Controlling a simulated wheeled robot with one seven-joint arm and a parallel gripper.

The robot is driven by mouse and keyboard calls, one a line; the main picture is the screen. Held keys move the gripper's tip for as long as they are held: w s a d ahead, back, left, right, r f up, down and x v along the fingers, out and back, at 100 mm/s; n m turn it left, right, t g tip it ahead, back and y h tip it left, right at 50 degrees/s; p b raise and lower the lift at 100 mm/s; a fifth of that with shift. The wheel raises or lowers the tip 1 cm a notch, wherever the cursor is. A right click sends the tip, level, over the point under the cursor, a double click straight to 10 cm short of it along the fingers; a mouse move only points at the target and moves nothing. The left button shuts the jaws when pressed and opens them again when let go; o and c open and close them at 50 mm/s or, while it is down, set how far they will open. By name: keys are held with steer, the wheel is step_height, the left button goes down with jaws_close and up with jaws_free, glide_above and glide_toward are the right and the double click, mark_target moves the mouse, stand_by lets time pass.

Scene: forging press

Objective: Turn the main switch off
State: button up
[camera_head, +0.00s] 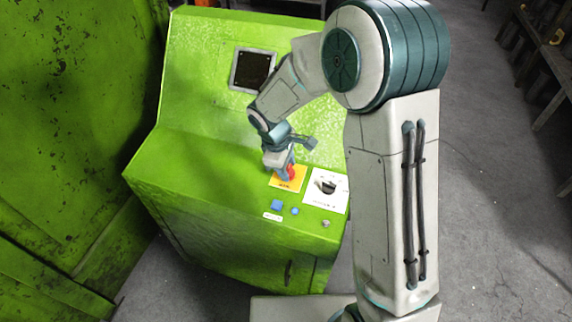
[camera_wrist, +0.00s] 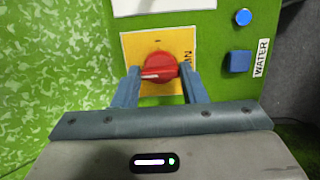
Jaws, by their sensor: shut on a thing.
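The main switch is a red rotary knob (camera_wrist: 159,67) on a yellow plate (camera_wrist: 130,45), set in the top of a green control cabinet. A pale pointer mark on the knob lies nearly level in the wrist view. My gripper (camera_wrist: 160,80) has its two fingers on either side of the knob, shut on it. In the head view my gripper (camera_head: 285,172) comes down over the yellow plate (camera_head: 299,183), and the red knob (camera_head: 291,172) is partly hidden by it. The lettering on the plate is partly covered.
A white plate with a black switch (camera_head: 327,188) is right beside the yellow one. A blue square button (camera_head: 277,205) and a blue round button (camera_head: 295,211) are nearer the front edge. A dark screen (camera_head: 253,70) is on the sloped panel. Grey floor is open at right.

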steer(key=shift+w+r, duration=0.1)
stand_by(0.4)
steer(key=o, duration=1)
steer(key=v, duration=1.3)
steer(key=shift+r+p, duration=0.35)
steer(key=s+d+r+m+t+y+p, duration=0.1)
steer(key=s+d+r+m, duration=0.1)
steer(key=s+d+m, duration=0.5)
steer(key=s+d+r+m+y+p, duration=0.1)
steer(key=s+d+r+m, duration=0.2)
steer(key=s+d+m, duration=0.4)
steer(key=s+d, duration=0.2)
steer(key=s, duration=0.2)
steer(key=shift+d+r+t+p, duration=0.2)
steer(key=shift+t+p, duration=0.1)
steer(key=shift+t, duration=0.1)
